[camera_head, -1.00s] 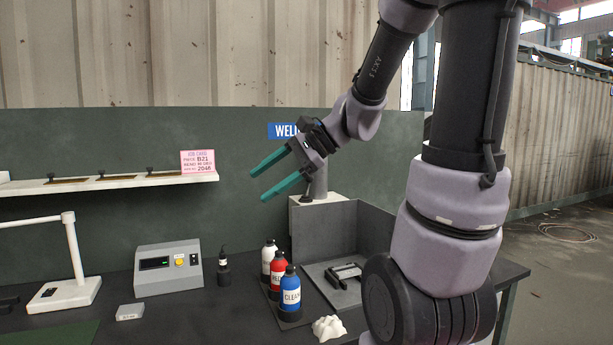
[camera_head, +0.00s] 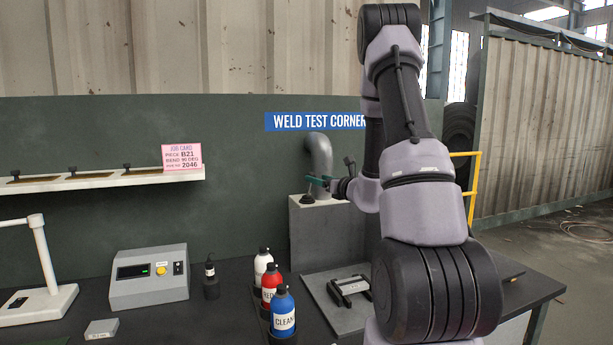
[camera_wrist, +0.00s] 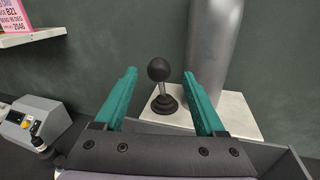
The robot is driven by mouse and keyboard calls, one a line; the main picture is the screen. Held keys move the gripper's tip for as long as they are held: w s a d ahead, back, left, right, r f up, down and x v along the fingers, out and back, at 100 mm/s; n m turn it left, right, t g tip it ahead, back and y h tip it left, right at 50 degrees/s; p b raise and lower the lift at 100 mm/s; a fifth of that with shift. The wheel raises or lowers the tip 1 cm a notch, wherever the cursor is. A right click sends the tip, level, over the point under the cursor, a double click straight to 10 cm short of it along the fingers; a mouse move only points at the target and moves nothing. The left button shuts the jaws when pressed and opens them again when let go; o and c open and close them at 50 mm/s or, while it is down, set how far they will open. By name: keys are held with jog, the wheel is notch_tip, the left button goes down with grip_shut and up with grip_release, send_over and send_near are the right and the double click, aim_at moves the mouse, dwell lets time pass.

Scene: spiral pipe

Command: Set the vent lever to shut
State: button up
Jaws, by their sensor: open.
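The vent lever is a short stick with a black ball knob and a black ribbed base. It stands on the pale top of a box beside the grey pipe. In the wrist view the lever (camera_wrist: 164,98) is nearly upright, its knob between and beyond my finger lines. In the head view its base (camera_head: 307,199) shows just below my fingertips. My gripper (camera_head: 316,181) is open, with teal fingers one on each side of the knob in the wrist view. Contact cannot be told. The grey pipe (camera_wrist: 213,50) rises close behind the right finger.
The pale-topped box (camera_head: 322,240) stands at the back of the bench. Several bottles, including the blue bottle (camera_head: 283,312), stand in front of it. A control box (camera_head: 150,278) and a lamp (camera_head: 40,270) are at left. A shelf (camera_head: 100,182) hangs on the wall.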

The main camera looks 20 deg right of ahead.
aim_at(310, 185)
jog(key=x, duration=0.7)
jog(key=shift+w+a, duration=0.2)
jog(key=shift+w, duration=0.15)
grip_shut()
dwell(0.8)
